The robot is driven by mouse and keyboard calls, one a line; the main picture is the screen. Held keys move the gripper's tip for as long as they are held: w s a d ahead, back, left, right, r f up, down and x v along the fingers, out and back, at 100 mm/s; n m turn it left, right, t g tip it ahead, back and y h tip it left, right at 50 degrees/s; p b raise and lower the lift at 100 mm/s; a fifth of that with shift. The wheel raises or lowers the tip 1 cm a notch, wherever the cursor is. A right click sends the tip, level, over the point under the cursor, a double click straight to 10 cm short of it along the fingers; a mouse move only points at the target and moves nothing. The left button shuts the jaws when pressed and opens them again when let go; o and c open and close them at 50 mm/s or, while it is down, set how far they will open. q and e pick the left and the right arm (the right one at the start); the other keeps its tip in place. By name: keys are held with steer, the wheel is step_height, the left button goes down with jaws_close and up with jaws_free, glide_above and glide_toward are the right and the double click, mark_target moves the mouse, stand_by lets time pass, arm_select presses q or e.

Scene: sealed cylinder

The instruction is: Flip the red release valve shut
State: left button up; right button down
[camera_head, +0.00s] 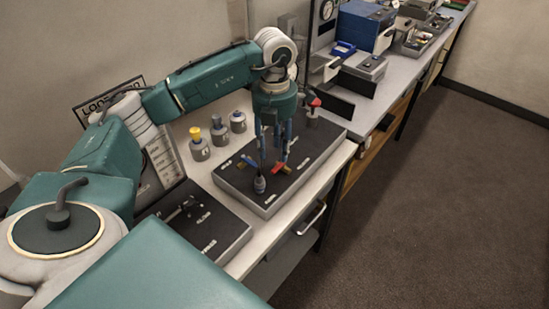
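My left gripper (273,158) reaches down over a black-topped panel (238,183) on the bench. Its blue fingers stand apart with a gap between them. A small red handle (284,169) lies low on the panel by the right fingertip; I cannot tell if they touch. Another red lever (315,103) stands on a fitting at the panel's far end, behind the gripper. I cannot tell which red part is the release valve. My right gripper is out of view.
A dark knob (259,184) stands upright near the panel's front. Several small cylinders, one yellow-topped (196,134), stand behind the panel at left. A second black panel (205,225) lies nearer. A blue box (366,27) is farther along the bench. The floor at right is clear.

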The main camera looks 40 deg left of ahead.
mark_target(275, 167)
arm_select(q)
step_height(275, 167, up, 6)
steer(key=shift+r, duration=0.2)
steer(key=shift+f, duration=0.1)
stand_by(0.5)
